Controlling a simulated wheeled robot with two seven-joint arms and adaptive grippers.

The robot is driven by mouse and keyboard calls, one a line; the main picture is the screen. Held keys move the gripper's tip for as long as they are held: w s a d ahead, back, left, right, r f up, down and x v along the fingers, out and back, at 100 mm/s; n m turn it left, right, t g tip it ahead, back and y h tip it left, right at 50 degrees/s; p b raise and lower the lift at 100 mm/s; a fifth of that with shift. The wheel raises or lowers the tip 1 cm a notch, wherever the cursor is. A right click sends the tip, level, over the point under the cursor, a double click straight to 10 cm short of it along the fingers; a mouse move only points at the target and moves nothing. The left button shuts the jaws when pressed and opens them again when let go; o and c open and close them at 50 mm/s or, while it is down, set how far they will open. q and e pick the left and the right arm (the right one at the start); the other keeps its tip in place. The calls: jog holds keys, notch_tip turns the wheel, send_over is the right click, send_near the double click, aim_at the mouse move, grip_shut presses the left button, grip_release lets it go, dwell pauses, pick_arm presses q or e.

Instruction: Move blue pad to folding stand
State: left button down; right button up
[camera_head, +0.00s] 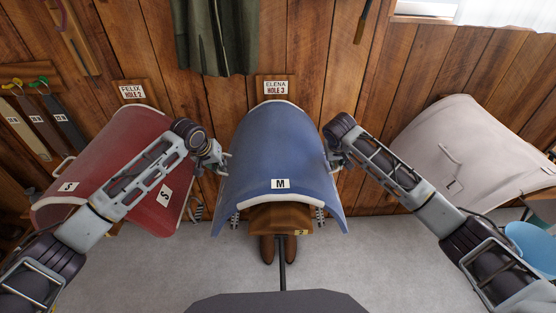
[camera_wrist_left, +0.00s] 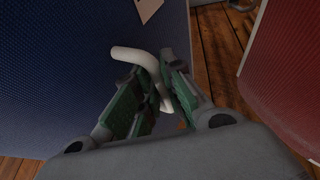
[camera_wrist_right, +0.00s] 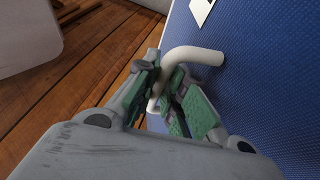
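The blue pad (camera_head: 283,150), with an "M" label on its front, is draped over a wooden saddle rack (camera_head: 281,218) below the "ELENA HOLE 3" sign. My left gripper (camera_head: 222,163) is at its left side, with its fingers shut around a white handle (camera_wrist_left: 132,55) on the pad. My right gripper (camera_head: 332,161) is at its right side, shut around the matching white handle (camera_wrist_right: 195,54). The fingers hide part of each handle. I cannot make out a folding stand in any view.
A red pad (camera_head: 105,165) lies close on the left under the "FELIX HOLE 2" sign (camera_head: 132,91). A pale pad (camera_head: 470,150) is on the right. A green cloth (camera_head: 215,38) hangs above. Brown boots (camera_head: 267,249) stand below the rack. Grey floor (camera_head: 150,275) lies in front.

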grip_shut()
pick_arm(q)
jog(key=shift+r, duration=0.2)
pick_arm(e)
jog(key=shift+w+r, duration=0.1)
jog(key=shift+r, duration=0.1)
